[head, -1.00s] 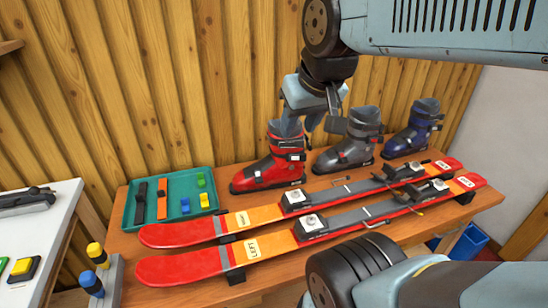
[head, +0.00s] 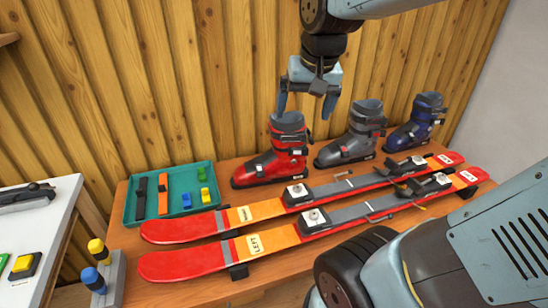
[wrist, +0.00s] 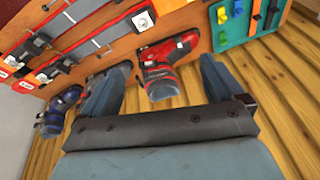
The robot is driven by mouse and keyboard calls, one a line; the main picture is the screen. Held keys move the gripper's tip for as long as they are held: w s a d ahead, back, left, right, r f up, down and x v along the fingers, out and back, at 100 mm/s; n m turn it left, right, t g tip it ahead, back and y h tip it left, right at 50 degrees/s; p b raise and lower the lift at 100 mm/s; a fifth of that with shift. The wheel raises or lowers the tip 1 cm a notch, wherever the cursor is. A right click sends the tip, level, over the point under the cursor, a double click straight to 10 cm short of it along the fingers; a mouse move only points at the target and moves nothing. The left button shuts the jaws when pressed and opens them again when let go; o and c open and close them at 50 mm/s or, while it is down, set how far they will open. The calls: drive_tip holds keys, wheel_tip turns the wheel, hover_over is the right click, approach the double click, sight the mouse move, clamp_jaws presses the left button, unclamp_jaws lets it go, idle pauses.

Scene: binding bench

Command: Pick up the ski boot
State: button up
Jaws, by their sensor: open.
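Three ski boots stand in a row at the back of the wooden bench. The red boot (head: 272,160) is leftmost, the grey boot (head: 350,143) is in the middle and the blue boot (head: 417,127) is at the right. My gripper (head: 305,117) is open and points down above the red boot, with its fingers near the boot's top. The grey boot is mostly hidden there.
Two red-orange skis (head: 195,266) with bindings lie along the front of the bench. A green tray (head: 133,193) with coloured pieces is left of the red boot. A white table (head: 55,225) stands at the left. A plank wall rises close behind the boots.

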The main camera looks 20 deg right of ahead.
drive_tip(key=shift+o, duration=0.3)
drive_tip(key=w+a+f+m+g+h, duration=0.1)
drive_tip(key=w+f+m+g, duration=0.2)
drive_tip(key=w+f, duration=0.4)
drive_tip(key=w+m, duration=0.1)
drive_tip(key=w, duration=0.2)
drive_tip(key=shift+w, duration=0.35)
drive_tip(key=m+h, duration=1.1)
drive_tip(key=h, duration=0.3)
approach(263, 157)
drive_tip(key=x, duration=1.1)
drive_tip(key=shift+f, duration=0.2)
drive_tip(key=shift+c, duration=0.3)
drive_tip(key=shift+w+r, duration=0.1)
drive_tip(key=c, duration=1.6)
